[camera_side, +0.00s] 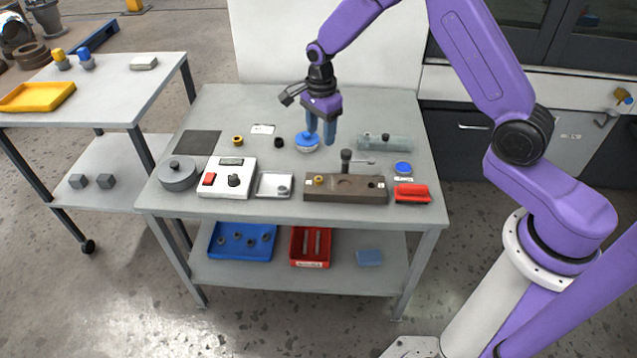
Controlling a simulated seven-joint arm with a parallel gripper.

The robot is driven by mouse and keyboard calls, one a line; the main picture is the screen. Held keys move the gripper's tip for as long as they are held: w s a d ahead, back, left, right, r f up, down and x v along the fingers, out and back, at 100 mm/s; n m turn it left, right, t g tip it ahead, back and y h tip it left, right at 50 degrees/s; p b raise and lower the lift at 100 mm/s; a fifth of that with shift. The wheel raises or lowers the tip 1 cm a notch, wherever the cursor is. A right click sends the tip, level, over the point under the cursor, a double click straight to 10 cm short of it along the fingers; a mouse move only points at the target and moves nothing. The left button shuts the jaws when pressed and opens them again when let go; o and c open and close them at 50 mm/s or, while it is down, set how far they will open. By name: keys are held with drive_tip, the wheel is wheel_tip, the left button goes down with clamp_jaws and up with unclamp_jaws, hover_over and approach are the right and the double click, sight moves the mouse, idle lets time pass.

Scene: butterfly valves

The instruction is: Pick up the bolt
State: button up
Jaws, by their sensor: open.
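My gripper (320,134) points down over the middle of the workbench, its two blue fingers apart and nothing visible between them. Its left finger overlaps a round blue-and-white container (307,141) in the picture; I cannot tell whether they touch. No piece is clearly recognizable as the bolt at this size. A small grey piece (282,190) lies in a white tray (264,184) on the bench, front left of my gripper. A brown block (345,194) holds a brass-coloured piece (319,180) on its left part. Long pieces (317,242) lie in a red bin (297,247) on the lower shelf.
On the bench (226,108) stand a lidded grey pot (178,174), a white control box (226,177), a dark upright knob (346,156), a clear grey case (384,142) and a red item (411,193). A blue bin (218,249) sits below. The bench's back left is mostly clear.

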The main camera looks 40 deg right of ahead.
hover_over(318, 179)
drive_tip(key=f, duration=1.1)
drive_tip(key=shift+s+d, duration=0.1)
drive_tip(key=shift+s, duration=0.3)
drive_tip(key=shift+w+f, duration=0.2)
drive_tip(key=shift+f, duration=1.1)
drive_tip(key=shift+w+f, duration=0.2)
drive_tip(key=shift+f, duration=1.1)
drive_tip(key=shift+c, duration=0.3)
clamp_jaws()
